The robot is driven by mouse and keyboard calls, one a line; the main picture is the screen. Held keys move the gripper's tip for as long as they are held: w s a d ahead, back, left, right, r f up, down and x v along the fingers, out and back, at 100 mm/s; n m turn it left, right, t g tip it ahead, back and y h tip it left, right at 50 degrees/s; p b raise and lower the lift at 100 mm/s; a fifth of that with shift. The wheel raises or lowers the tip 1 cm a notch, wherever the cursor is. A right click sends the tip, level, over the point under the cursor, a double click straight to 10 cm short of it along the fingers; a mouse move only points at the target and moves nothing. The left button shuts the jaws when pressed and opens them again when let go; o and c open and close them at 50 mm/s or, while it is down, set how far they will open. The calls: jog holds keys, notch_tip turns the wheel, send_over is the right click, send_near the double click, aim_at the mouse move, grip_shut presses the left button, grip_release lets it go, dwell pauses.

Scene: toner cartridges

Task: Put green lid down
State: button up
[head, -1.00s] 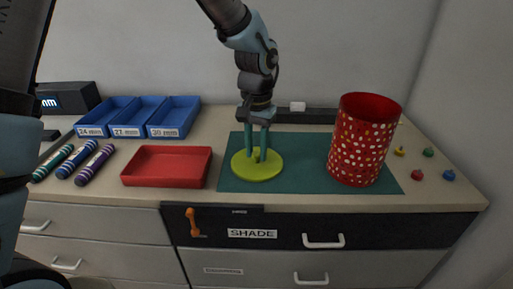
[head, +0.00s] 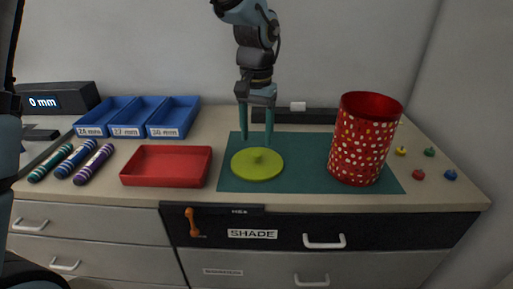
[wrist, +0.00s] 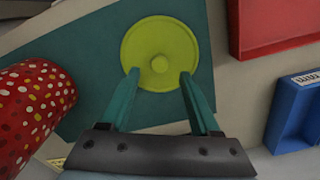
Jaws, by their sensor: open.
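The green lid (head: 246,167), a yellow-green disc with a small centre knob, lies flat on the left part of the dark green mat (head: 303,146). My gripper (head: 257,142) is open and empty, just above and behind the lid in the head view. In the wrist view the lid (wrist: 178,38) lies beyond my open fingertips (wrist: 160,74), with its knob showing between them and nothing held.
A red spotted canister (head: 362,140) stands open on the mat's right side. A red tray (head: 167,180) is to the left, with labelled blue bins (head: 172,131) behind it. Several marker-like cylinders (head: 75,159) lie far left, and small coloured knobs (head: 429,152) lie far right.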

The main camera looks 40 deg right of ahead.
aim_at(257, 153)
notch_tip(257, 153, up, 8)
jog(key=shift+f+b, duration=0.25)
jog(key=shift+b, duration=0.2)
jog(key=w+a+f+n, duration=0.2)
jog(key=w+a, duration=0.2)
jog(key=a, duration=0.6)
jog(key=w+a+f+n, duration=0.3)
jog(key=w+a, duration=0.1)
jog(key=a, duration=0.6)
jog(key=w+a+f+n+t, duration=0.1)
jog(key=w+a+f+n, duration=0.1)
jog(key=a, duration=0.8)
jog(key=shift+w+f+n, duration=0.2)
jog(key=shift+w+n, duration=0.05)
jog(key=shift+w, duration=0.35)
jog(key=shift+w+f+n, duration=0.15)
jog(key=shift+w+n, duration=0.1)
jog(key=shift+w, duration=0.3)
jog(key=s+a+f+n, duration=0.2)
jog(key=s+a+n, duration=0.1)
jog(key=a, duration=0.8)
jog(key=shift+s+f+t, duration=0.15)
jog(key=shift+f+t, duration=0.15)
jog(key=shift+f, duration=0.1)
